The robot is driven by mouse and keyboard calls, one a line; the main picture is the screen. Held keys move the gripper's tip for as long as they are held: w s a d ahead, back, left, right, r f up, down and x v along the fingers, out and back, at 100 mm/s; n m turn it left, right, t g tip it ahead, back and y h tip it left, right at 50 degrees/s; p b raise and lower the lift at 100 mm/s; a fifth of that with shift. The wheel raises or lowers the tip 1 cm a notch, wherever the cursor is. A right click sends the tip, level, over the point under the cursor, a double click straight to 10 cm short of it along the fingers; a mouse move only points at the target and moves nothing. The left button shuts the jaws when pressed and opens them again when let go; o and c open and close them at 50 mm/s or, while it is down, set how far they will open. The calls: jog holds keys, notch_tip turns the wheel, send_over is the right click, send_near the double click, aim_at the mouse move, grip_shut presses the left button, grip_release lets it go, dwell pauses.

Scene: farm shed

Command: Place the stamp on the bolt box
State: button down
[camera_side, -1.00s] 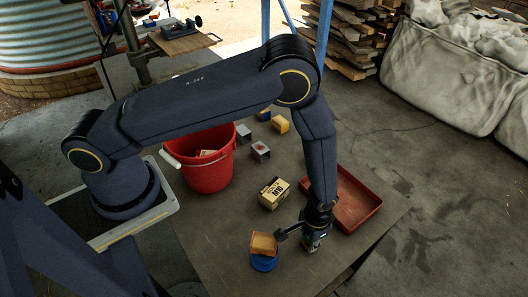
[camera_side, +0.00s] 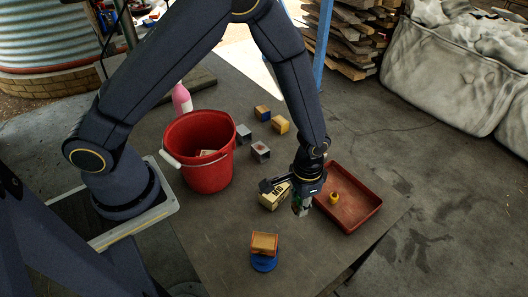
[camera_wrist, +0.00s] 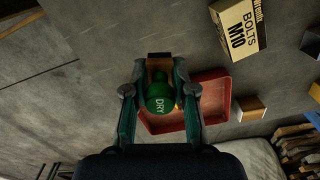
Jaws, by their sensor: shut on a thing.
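The stamp (camera_wrist: 158,98) has a round green knob marked "DRY" and a brown base; it sits between my fingers in the wrist view. My gripper (camera_wrist: 160,70) is shut on it. In the side view my gripper (camera_side: 301,208) points down, just right of the bolt box and left of the red tray; the stamp is hard to make out there. The bolt box (camera_side: 270,202) is a cream carton on the table, partly covered by my gripper. In the wrist view the bolt box (camera_wrist: 236,28), lettered "BOLTS M10", lies at the upper right, apart from the stamp.
The red tray (camera_side: 362,212) holds a small yellow thing (camera_side: 334,198). A red bucket (camera_side: 208,172) and several small blocks stand behind. The table's front left is clear.

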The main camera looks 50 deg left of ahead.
aim_at(274, 193)
jog(key=w+a+r+n, duration=0.1)
jog(key=a+r+n, duration=0.15)
jog(key=a, duration=0.85)
jog(key=shift+n, duration=0.25)
jog(key=shift+w+a+f, duration=0.1)
jog(key=shift+a+f, duration=0.1)
jog(key=shift+f, duration=1.15)
jog(key=shift+w+a+f, duration=0.15)
jog(key=shift+f, duration=1.2)
jog(key=shift+w+a+f, duration=0.1)
jog(key=shift+a+f, duration=0.1)
jog(key=shift+f, duration=1.15)
jog(key=shift+f, duration=0.2)
jog(key=c, duration=0.9)
grip_release()
jog(key=shift+c, duration=0.2)
